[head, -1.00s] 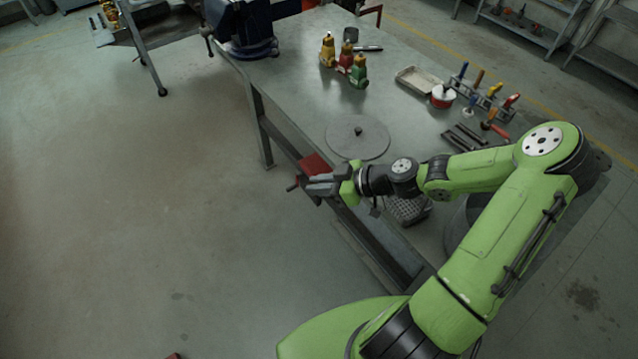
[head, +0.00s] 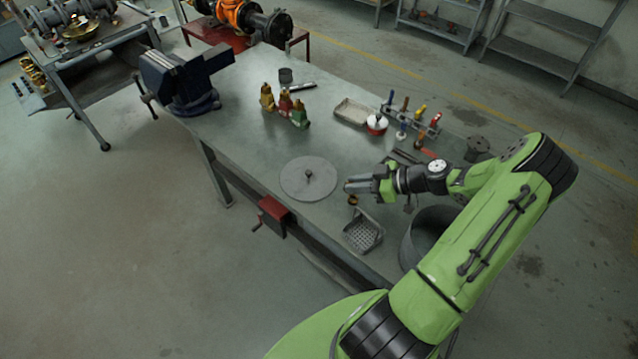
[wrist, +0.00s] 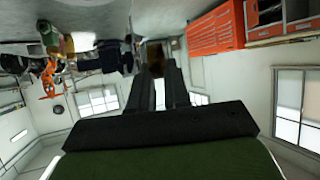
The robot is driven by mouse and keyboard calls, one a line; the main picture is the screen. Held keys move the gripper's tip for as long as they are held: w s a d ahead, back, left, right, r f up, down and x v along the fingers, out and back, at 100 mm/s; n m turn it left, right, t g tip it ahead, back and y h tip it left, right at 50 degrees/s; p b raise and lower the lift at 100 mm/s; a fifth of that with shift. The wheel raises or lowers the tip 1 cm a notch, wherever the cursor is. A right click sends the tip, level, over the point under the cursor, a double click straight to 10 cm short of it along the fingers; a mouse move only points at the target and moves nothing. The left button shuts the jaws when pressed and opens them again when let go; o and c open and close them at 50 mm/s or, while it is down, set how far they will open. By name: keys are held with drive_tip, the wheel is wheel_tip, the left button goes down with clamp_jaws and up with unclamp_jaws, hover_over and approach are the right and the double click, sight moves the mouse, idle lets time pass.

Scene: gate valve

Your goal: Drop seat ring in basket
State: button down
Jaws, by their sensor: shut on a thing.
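My gripper (head: 347,187) is shut on a small brass-brown ring, the seat ring (head: 352,199), which hangs at its fingertips in the head view. In the wrist view my two dark fingers (wrist: 160,78) reach away, with a brownish thing (wrist: 153,52) at their tips, too dark to make out well. The grey perforated basket (head: 363,234) sits at the bench's near edge, just below the ring in the head picture. The ring appears apart from the basket; its exact height above the bench is hard to tell.
A round grey plate (head: 308,178) with a knob lies left of my gripper. A grey drum-like bin (head: 424,232) stands right of the basket. Coloured bottles (head: 284,103), a blue vise (head: 184,78), a tray (head: 352,112) and a tool rack (head: 412,120) stand farther back.

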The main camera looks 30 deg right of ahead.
drive_tip(key=w+p+v, duration=0.1)
drive_tip(key=p+v, duration=0.2)
drive_tip(key=v, duration=0.4)
wheel_tip(320, 180, down, 7)
drive_tip(key=b, duration=0.4)
drive_tip(key=shift+r, duration=0.2)
drive_tip(key=c, duration=1)
unclamp_jaws()
drive_tip(key=shift+r, duration=0.1)
drive_tip(key=b+v, duration=0.1)
drive_tip(key=v, duration=1.5)
drive_tip(key=shift+a+b, duration=0.1)
drive_tip(key=shift+b, duration=0.2)
